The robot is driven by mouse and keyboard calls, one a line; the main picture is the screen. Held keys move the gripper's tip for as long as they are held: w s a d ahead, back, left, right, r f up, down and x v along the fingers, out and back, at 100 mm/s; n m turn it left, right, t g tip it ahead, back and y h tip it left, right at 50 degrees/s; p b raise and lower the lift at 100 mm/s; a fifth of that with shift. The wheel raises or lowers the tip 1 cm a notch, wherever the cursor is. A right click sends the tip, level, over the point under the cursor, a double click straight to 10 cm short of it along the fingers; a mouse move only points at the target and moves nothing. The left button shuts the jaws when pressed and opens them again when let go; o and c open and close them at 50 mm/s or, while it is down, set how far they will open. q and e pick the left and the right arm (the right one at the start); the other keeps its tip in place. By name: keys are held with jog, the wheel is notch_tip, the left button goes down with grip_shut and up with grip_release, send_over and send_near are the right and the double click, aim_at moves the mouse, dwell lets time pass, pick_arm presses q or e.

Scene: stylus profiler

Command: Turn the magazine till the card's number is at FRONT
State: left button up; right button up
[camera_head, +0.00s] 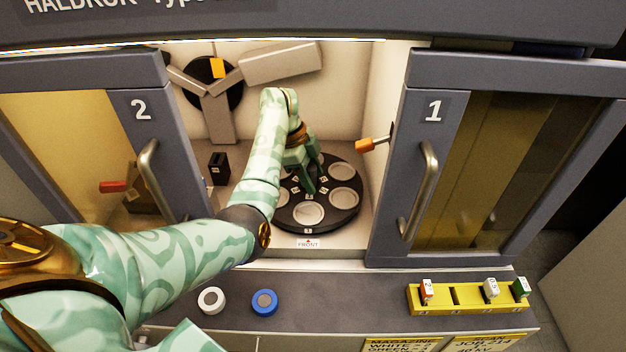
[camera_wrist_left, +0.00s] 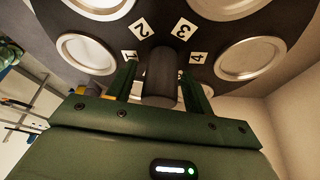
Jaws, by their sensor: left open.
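The magazine (camera_head: 336,220) is a round black disc with several silver round pockets, inside the open middle bay. The FRONT label (camera_head: 308,243) lies on the bay floor at its near edge, with a small numbered tag on the rim behind it, too small to read. My left gripper (camera_head: 309,184) reaches down over the magazine's centre. In the left wrist view its open fingers stand on either side of the dark round hub knob (camera_wrist_left: 160,72). Number plates 2 and 3 show beyond the knob. The card (camera_head: 486,343) at the bottom right is cut off; its number is not clearly readable. My right gripper is out of view.
Door 2 (camera_head: 143,108) and door 1 (camera_head: 434,112) flank the bay. An orange-tipped lever (camera_head: 366,145) sticks out of the right wall.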

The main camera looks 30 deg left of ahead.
pick_arm(q)
jog(key=shift+c, duration=1.2)
grip_shut()
jog(key=shift+n, duration=0.3)
